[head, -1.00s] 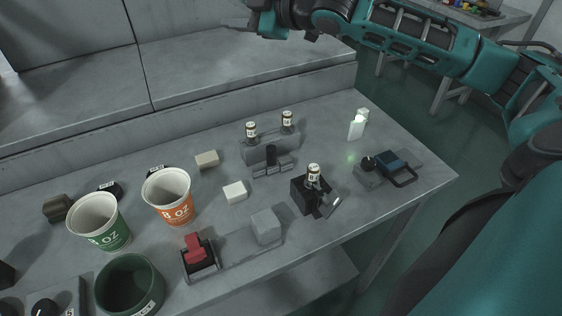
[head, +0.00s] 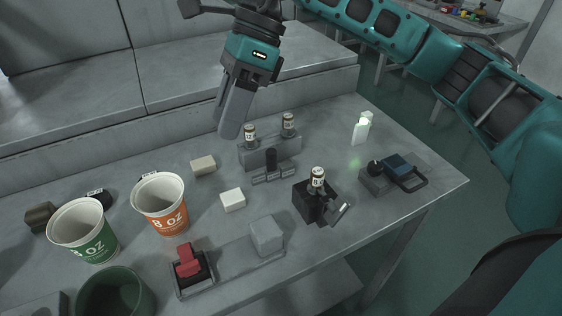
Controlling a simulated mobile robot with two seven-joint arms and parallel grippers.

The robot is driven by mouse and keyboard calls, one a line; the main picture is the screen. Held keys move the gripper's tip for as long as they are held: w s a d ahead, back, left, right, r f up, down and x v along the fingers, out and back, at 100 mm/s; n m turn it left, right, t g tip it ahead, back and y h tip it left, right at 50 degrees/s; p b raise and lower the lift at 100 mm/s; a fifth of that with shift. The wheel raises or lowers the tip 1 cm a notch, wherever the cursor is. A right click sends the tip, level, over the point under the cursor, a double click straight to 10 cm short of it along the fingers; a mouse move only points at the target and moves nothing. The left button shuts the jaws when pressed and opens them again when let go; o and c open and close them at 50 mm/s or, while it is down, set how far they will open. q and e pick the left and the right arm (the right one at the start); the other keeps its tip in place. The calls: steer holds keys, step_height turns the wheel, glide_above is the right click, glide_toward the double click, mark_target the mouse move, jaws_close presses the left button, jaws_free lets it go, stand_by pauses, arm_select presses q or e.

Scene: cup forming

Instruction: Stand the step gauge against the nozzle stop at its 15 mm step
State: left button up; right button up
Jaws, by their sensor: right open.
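My right gripper (head: 229,132) hangs fingers-down above the back of the table, left of the grey rack. It is open and empty, seen nearly edge-on. No piece shows a readable 15 mm mark, so I cannot tell for sure which is the step gauge or the nozzle stop. A grey cube (head: 266,235) stands on a flat rail beside a red-handled clamp (head: 188,262). A dark block (head: 309,203) with a lever bears a labelled cylinder (head: 317,177). The grey rack (head: 285,149) has two labelled cylinders and a black post in front. My left gripper is out of view.
Small white (head: 232,200) and beige (head: 203,165) blocks lie left of centre. Orange (head: 165,211) and green (head: 90,242) cups and a dark green pot (head: 110,295) stand at left. A blue-topped device (head: 398,166) and a white bottle (head: 361,130) are at right.

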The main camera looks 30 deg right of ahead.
mark_target(271, 151)
steer(key=w+d+f+t+h, duration=0.1)
steer(key=w+d+f+h, duration=0.1)
steer(key=d+h, duration=0.5)
steer(key=shift+m+y, duration=0.3)
steer(key=shift+y, duration=0.3)
steer(key=f, duration=0.8)
steer(key=d+f+b, duration=0.1)
steer(key=f, duration=0.3)
steer(key=shift+f, duration=0.15)
jaws_close()
steer(key=shift+a, duration=0.1)
